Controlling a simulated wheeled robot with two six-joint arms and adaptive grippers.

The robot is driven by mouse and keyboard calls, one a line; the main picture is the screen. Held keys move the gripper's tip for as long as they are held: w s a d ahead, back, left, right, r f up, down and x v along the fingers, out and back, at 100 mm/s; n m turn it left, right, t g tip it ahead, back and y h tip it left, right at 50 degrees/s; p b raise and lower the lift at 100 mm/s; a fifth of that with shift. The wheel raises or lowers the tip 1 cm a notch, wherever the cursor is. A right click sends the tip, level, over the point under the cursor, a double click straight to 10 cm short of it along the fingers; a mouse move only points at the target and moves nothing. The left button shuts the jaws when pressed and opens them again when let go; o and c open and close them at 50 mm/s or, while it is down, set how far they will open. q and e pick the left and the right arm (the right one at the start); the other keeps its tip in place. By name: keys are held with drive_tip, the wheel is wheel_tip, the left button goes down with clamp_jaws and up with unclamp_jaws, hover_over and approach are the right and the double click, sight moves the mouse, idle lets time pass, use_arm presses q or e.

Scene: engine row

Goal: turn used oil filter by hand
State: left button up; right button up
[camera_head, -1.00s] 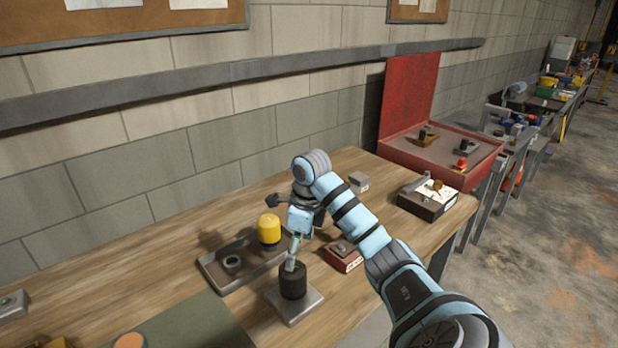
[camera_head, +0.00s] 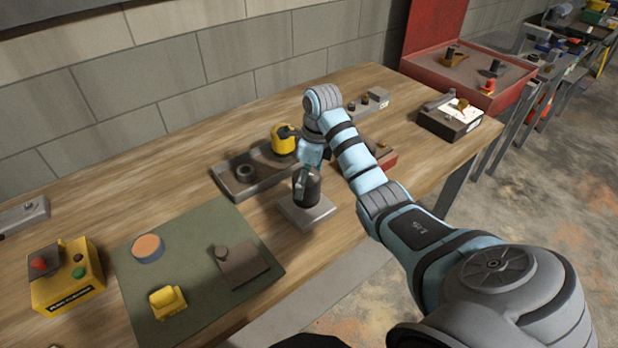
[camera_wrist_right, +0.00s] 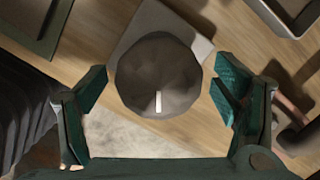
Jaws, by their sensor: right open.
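The used oil filter, a dark cylinder (camera_head: 313,189), stands upright on a grey metal plate (camera_head: 322,212) near the table's front edge. In the right wrist view its round, dark top (camera_wrist_right: 158,62) carries a short white mark and sits between the fingers. My right gripper (camera_head: 304,176) points down at the filter, its fingers open on either side of it. In the right wrist view the right gripper (camera_wrist_right: 162,92) shows gaps between both fingertips and the filter. My left gripper is not in view.
A tray (camera_head: 225,187) behind the filter holds a yellow cylinder (camera_head: 283,140) and a dark ring (camera_head: 245,173). A green mat (camera_head: 200,240) with several parts lies to the left, beside a yellow button box (camera_head: 66,285). A red box (camera_head: 385,160) is partly behind my right arm.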

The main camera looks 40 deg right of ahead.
drive_tip(key=shift+r, duration=0.1)
drive_tip(key=shift+c, duration=0.6)
drive_tip(key=c, duration=1.4)
drive_tip(key=n, duration=0.3)
drive_tip(key=shift+c, duration=0.2)
drive_tip(key=n+g, duration=0.1)
drive_tip(key=n, duration=0.5)
drive_tip(key=shift+y+b, duration=0.4)
drive_tip(key=n, duration=0.3)
drive_tip(key=shift+a+r+n+g+p, duration=0.1)
drive_tip(key=shift+r+n+g+p, duration=0.1)
drive_tip(key=shift+n+g+p, duration=0.1)
drive_tip(key=n, duration=0.4)
drive_tip(key=shift+f+n+g, duration=0.1)
drive_tip(key=shift+n+g, duration=0.2)
